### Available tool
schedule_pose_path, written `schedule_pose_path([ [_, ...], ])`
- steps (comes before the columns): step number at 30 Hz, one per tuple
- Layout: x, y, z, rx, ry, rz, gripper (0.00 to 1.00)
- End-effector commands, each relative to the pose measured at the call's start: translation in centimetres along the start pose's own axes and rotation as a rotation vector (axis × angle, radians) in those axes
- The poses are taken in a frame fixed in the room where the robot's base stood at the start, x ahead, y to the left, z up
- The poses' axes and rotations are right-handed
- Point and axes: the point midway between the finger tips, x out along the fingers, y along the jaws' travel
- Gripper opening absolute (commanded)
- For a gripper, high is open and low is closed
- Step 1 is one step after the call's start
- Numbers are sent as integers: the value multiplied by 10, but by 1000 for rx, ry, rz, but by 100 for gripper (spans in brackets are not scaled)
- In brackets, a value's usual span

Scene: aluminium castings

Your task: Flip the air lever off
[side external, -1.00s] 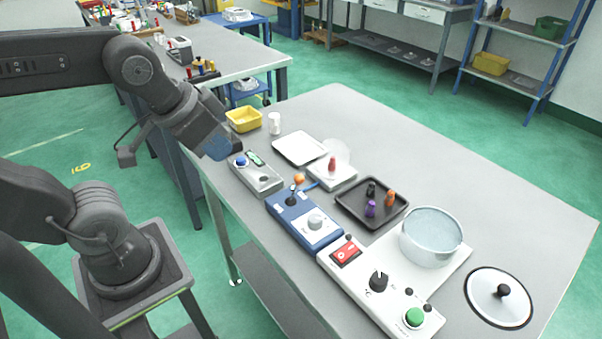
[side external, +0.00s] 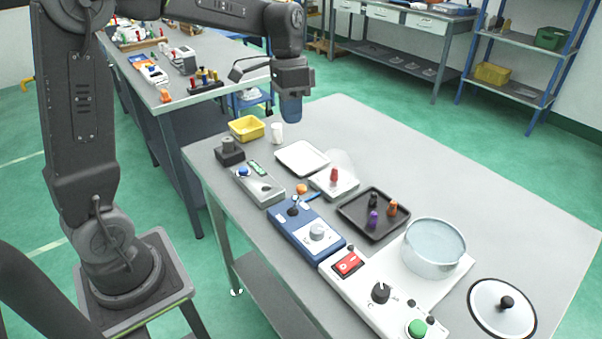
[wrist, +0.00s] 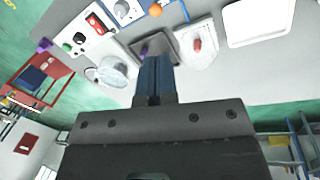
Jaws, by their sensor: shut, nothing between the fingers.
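The lever with an orange ball knob (side external: 301,188) stands at the far end of the blue box (side external: 305,231), tilted toward the back of the table. A pale dial (side external: 317,231) sits on the same box. In the wrist view the orange ball (wrist: 155,10) shows at the top edge, with part of the blue box (wrist: 124,12) to its left. My gripper (side external: 291,118) is shut and empty, high above the table's far part and well apart from the lever. Its blue fingers (wrist: 153,75) point into the wrist view and hide part of the dark tray there.
A white panel (side external: 362,288) with a red switch, black knob and green button lies in front of the blue box. A pot (side external: 433,247), dark tray (side external: 350,211) with pegs and white peg board (side external: 344,187) stand to the right. A grey button box (side external: 262,188) is left.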

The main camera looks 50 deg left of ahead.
Motion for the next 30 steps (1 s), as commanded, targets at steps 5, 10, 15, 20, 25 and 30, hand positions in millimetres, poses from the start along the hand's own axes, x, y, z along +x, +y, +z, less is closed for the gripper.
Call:
schedule_pose_path([
  [5,25,-40,-24,61,-67,102,0],
  [10,44,-65,-36,109,-99,175,0],
  [15,53,-77,-41,132,-111,210,0],
  [20,54,-78,-42,138,-112,216,0],
  [25,54,-78,-41,137,-112,215,0],
  [30,59,-77,-41,136,-113,216,0],
])
